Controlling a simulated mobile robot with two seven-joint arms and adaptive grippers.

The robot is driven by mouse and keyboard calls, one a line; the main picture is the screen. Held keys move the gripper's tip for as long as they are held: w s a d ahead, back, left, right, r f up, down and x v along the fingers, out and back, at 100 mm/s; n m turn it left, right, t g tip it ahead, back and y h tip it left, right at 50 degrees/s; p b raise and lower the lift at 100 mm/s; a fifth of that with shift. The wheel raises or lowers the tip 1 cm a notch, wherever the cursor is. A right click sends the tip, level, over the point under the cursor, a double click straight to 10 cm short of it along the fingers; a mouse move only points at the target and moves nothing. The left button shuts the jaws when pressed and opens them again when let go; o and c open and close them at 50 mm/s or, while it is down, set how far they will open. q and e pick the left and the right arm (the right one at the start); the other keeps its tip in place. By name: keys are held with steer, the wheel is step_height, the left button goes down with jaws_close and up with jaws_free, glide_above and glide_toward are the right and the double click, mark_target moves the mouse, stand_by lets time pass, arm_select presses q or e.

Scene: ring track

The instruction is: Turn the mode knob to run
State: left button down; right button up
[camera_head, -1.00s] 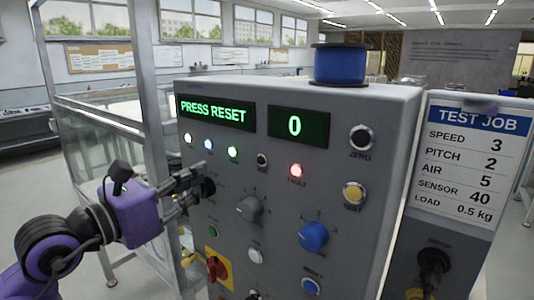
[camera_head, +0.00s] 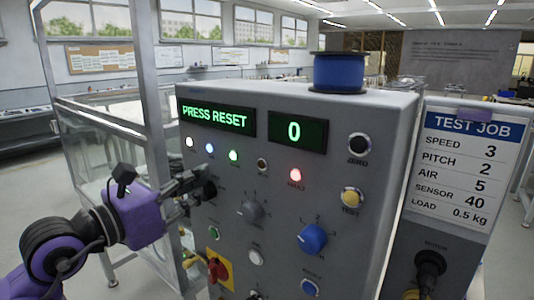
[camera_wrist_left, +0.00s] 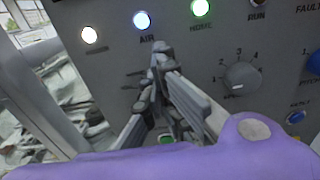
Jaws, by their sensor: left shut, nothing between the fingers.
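The grey control panel (camera_head: 345,110) faces me. A black knob (camera_head: 209,191) sits at its left side, below the row of lamps, and is probably the mode knob; its label and pointer cannot be read. My left gripper (camera_head: 202,180) is shut and empty, with its fingertips right at this black knob. I cannot tell whether they touch it. In the left wrist view the closed fingers (camera_wrist_left: 160,58) lie in front of the panel and hide most or all of the knob. My right gripper is not in view.
The display (camera_head: 215,115) reads PRESS RESET, and another (camera_head: 295,131) reads 0. The red fault lamp (camera_head: 295,175) is lit. A grey knob (camera_head: 251,211), a blue knob (camera_head: 312,238) and a red-yellow switch (camera_head: 218,269) are nearby. A metal frame post (camera_head: 150,90) stands left.

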arm_select(q)
steer(key=v, duration=0.5)
steer(key=shift+s+a, duration=0.25)
steer(key=shift+s, duration=0.05)
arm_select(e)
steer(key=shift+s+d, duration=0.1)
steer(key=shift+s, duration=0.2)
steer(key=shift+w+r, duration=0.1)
